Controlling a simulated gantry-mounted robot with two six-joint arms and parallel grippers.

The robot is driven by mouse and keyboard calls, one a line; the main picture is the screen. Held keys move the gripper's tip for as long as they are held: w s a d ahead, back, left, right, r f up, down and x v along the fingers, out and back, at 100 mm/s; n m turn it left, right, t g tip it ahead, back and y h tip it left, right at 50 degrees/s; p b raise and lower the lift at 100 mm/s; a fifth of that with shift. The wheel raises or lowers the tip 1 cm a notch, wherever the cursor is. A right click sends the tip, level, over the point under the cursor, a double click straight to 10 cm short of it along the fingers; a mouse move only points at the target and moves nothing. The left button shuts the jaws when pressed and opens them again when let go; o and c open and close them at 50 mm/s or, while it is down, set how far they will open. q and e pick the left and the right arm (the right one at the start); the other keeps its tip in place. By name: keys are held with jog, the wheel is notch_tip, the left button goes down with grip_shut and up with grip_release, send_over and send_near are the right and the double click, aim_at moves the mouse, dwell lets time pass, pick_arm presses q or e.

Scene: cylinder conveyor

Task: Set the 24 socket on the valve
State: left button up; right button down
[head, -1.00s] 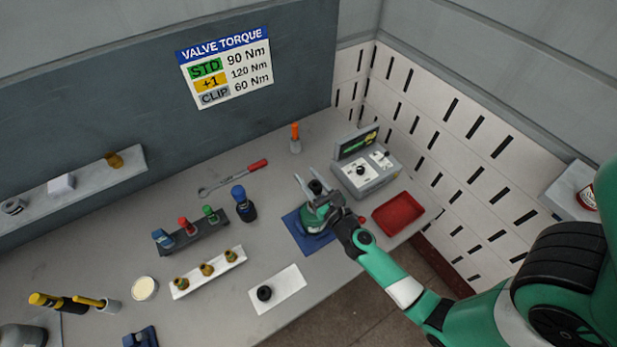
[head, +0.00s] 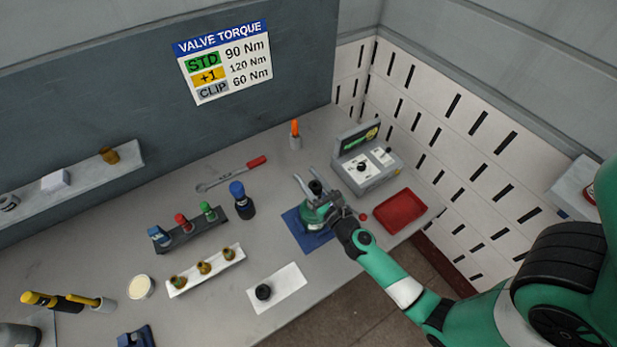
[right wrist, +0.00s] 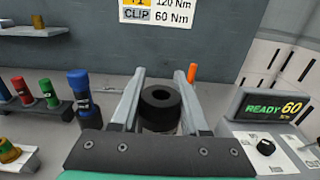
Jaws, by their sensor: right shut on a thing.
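My right gripper (head: 316,186) is above the blue mat (head: 298,236), its fingers pointing toward the back wall. It is shut on a black-topped cylinder (right wrist: 160,99) with a hole in its top, which also shows in the head view (head: 315,187). I cannot tell whether this is a socket or part of the valve. A rack (head: 190,236) holds blue, red and green sockets; a larger blue-topped one (head: 238,190) stands beside it. I cannot read which is 24. My left gripper is out of view.
A control box (right wrist: 270,142) right of the gripper reads READY 60. A red tray (head: 400,211) lies at the right. Brass fittings stand in a white holder (head: 215,274). A wrench with a red handle (head: 257,161) lies behind. A black ring (head: 263,292) sits on a white mat (head: 291,284).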

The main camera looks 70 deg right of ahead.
jog(key=shift+f+b, duration=1.1)
jog(key=shift+f, duration=0.1)
jog(key=shift+c, duration=1.6)
grip_release()
jog(key=shift+r, duration=0.1)
notch_tip(320, 180, up, 6)
jog(key=p, duration=0.6)
